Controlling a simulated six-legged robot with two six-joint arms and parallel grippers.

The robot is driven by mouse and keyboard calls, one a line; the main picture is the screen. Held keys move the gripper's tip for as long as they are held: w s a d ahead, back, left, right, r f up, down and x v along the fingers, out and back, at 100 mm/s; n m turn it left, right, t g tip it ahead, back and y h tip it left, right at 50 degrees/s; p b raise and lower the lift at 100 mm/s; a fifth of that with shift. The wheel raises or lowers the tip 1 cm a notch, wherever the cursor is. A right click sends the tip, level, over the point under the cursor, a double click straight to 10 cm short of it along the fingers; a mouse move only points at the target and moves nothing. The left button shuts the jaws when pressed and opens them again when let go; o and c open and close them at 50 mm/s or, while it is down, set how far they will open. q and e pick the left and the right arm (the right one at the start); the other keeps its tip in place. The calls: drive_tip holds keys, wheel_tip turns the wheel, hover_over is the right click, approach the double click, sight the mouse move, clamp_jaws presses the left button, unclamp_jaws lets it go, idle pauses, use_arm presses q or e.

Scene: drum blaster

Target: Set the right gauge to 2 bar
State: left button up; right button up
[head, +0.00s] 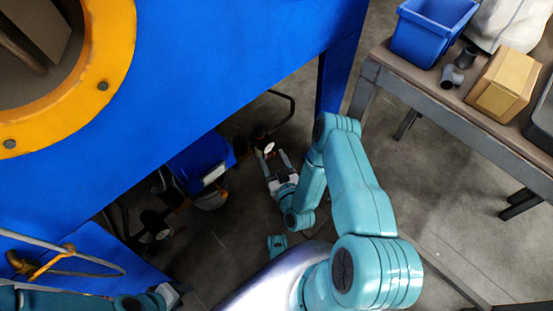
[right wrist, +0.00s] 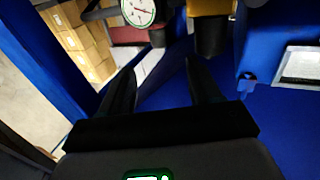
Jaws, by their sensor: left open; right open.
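A small white dial (head: 270,147) in the head view looks like the same gauge. My right gripper (head: 268,160) is open and empty just below that dial; its two dark fingers (right wrist: 159,66) point towards the gauge side in the wrist view, apart from the gauge. My left gripper (head: 170,294) is at the lower left, only partly seen, away from the gauge.
A large blue machine panel (head: 220,60) with a yellow ring (head: 122,40) fills the upper left. A workbench (head: 420,82) with a blue crate (head: 432,30) and a cardboard box (head: 503,83) is at the right. Floor between is open.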

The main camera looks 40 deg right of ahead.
drive_tip(key=p+v, duration=0.3)
drive_tip(key=p, duration=0.2)
drive_tip(key=shift+f, duration=0.1)
idle(0.7)
